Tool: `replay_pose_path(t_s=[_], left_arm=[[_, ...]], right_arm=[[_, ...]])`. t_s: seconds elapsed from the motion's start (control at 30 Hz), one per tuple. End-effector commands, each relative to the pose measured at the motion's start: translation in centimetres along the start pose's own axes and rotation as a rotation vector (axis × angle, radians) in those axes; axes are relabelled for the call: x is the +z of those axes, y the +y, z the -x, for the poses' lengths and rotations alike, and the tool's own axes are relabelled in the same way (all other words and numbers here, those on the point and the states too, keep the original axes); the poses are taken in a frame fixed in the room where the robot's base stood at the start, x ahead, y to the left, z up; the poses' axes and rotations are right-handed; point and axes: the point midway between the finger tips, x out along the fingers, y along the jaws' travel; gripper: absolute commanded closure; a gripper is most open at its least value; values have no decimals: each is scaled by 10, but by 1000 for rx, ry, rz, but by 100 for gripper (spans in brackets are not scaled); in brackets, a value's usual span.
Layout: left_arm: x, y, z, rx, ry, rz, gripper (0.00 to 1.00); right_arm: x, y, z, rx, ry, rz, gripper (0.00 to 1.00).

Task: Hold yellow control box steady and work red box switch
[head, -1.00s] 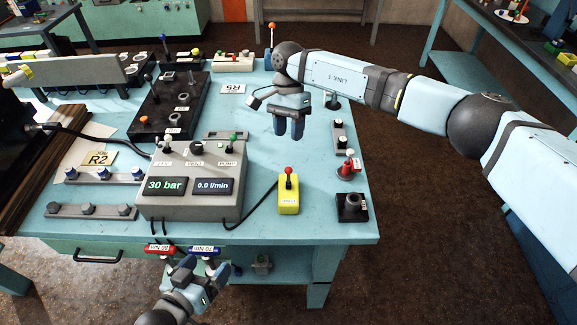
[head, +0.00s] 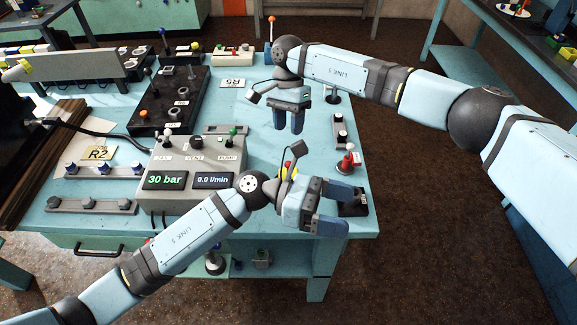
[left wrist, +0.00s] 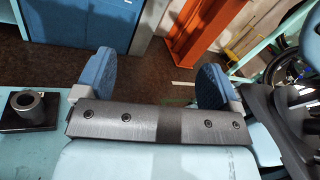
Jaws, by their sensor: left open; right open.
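The yellow control box with its red switch is mostly hidden behind my left gripper in the head view. Only a small patch of yellow and red (head: 287,169) shows beside the wrist. My left gripper (head: 340,209) is open, its fingers pointing right, past the box's place on the table. Its two spread blue fingers show in the left wrist view (left wrist: 157,80) with nothing between them. My right gripper (head: 289,121) is open, pointing down over the table behind the yellow box. A red fixture with a pale top (head: 346,163) stands near the table's right edge.
A black block with a socket (head: 352,203) sits near the left fingertips; it also shows in the left wrist view (left wrist: 28,108). A grey console (head: 190,188) reading 30 bar stands left of my left gripper. A grey bracket (head: 340,130) lies near the right edge.

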Motion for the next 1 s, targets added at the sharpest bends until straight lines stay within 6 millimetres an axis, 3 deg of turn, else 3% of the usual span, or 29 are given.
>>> replay_pose_path(t_s=[0.17,0.3,0.4,0.6,0.7,0.87,1.0], left_arm=[[-31,22,1,-185,463,-517,12],[-48,53,30,-386,832,-849,12],[-48,77,59,-539,1072,-1012,12],[-32,111,108,-775,1408,-1155,12],[-26,118,121,-838,1485,-1175,12],[-32,123,127,-867,1520,-1178,12],[-53,128,127,-867,1516,-1178,12]], right_arm=[[0,0,0,0,0,0,57],[0,0,0,0,0,0,57],[0,0,0,0,0,0,57],[0,0,0,0,0,0,57],[0,0,0,0,0,0,57],[0,0,0,0,0,0,57],[0,0,0,0,0,0,57]])
